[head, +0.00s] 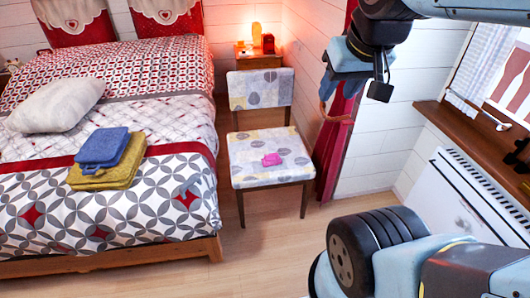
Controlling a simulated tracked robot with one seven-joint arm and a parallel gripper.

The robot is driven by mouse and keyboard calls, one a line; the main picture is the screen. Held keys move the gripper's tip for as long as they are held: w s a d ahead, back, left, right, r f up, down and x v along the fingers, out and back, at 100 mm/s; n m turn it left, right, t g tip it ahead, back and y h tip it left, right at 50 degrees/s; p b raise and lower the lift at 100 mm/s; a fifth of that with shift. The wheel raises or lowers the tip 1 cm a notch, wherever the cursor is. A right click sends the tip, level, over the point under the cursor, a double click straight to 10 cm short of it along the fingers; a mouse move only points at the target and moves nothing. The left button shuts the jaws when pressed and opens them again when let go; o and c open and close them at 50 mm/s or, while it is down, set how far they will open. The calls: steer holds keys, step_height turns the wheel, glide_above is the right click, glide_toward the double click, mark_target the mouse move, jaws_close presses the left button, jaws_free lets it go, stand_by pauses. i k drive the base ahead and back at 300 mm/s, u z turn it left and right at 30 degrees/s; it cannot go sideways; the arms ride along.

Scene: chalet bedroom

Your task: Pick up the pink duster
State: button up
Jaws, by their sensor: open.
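The pink duster (271,160) is a small, bright pink, folded-looking cloth. It lies on the patterned seat of a chair (262,178), right of the bed. My gripper (326,104) hangs from my arm at the upper right, in front of the red curtain and the white wall. It is open and seen from the side, so its fingertips are small and partly lost against the curtain. It is apart from the duster, above and to the right of it in the picture. Nothing shows between its fingers.
A bed (110,262) with blue (103,147) and yellow (107,178) folded towels and a pillow (57,105) fills the left. A nightstand (243,54) with a lit lamp stands behind the chair. A white radiator (470,200) and wooden sill (470,130) are right. Floor before the chair is clear.

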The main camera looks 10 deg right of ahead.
mark_target(272, 159)
steer(key=u, duration=0.05)
steer(key=i, duration=0.9)
steer(key=z, duration=0.1)
